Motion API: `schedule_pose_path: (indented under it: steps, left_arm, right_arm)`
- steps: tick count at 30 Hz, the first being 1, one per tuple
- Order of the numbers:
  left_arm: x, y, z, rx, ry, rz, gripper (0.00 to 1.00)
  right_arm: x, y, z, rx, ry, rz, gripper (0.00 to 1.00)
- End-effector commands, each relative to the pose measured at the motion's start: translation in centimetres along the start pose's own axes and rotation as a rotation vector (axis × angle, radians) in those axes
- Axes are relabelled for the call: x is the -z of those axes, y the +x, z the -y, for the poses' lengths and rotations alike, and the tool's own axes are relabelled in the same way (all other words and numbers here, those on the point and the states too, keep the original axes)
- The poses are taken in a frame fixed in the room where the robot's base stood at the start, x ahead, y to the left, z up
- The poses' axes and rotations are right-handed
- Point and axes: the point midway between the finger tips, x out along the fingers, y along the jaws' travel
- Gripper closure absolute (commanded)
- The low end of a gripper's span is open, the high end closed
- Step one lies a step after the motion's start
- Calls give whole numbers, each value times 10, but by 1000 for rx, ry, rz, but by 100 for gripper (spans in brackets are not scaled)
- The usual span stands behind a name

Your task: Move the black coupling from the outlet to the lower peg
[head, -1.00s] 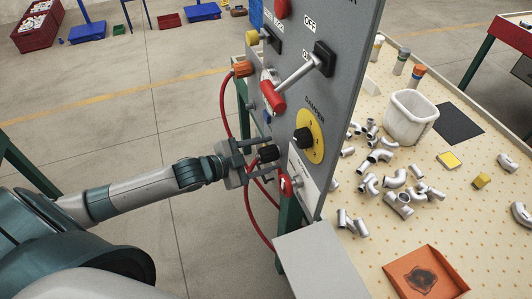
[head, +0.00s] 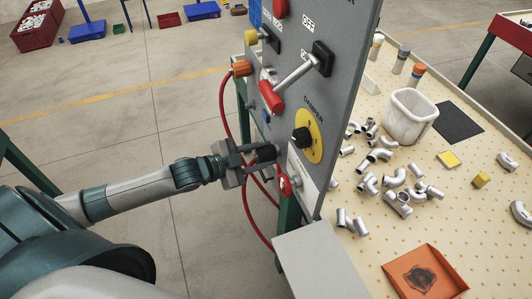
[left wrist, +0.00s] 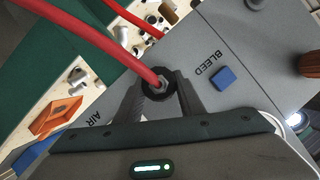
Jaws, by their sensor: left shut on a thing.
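The black coupling (head: 266,153) is at the left edge of the grey panel (head: 335,75) in the head view. It also shows in the left wrist view (left wrist: 158,84) as a dark ring with a red hose end at its middle. My left gripper (head: 261,155) is shut on it, one finger on each side. Whether the coupling still sits on the outlet is hidden from me. I cannot make out the lower peg. An orange coupling (head: 242,68) sits higher on the panel's left side. My right gripper is not in view.
A red hose (head: 223,112) hangs in a loop beside the panel. A blue BLEED button (left wrist: 223,77) is near the coupling. The pegboard table (head: 365,235) holds several fittings.

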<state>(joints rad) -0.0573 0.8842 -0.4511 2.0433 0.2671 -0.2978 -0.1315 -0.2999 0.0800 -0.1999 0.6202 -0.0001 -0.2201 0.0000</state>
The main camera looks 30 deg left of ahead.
Motion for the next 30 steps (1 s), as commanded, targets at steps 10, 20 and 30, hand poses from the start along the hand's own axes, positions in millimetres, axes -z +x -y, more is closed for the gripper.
schedule_pose_path:
  steps: [10,20,30]
  left_arm:
    - [-5,-11,0,-1,0,3,92]
    - [-9,-22,0,-1,0,3,92]
    - [-12,-29,0,-1,0,2,92]
  right_arm:
    - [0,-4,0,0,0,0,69]
    - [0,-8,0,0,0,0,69]
    - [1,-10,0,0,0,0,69]
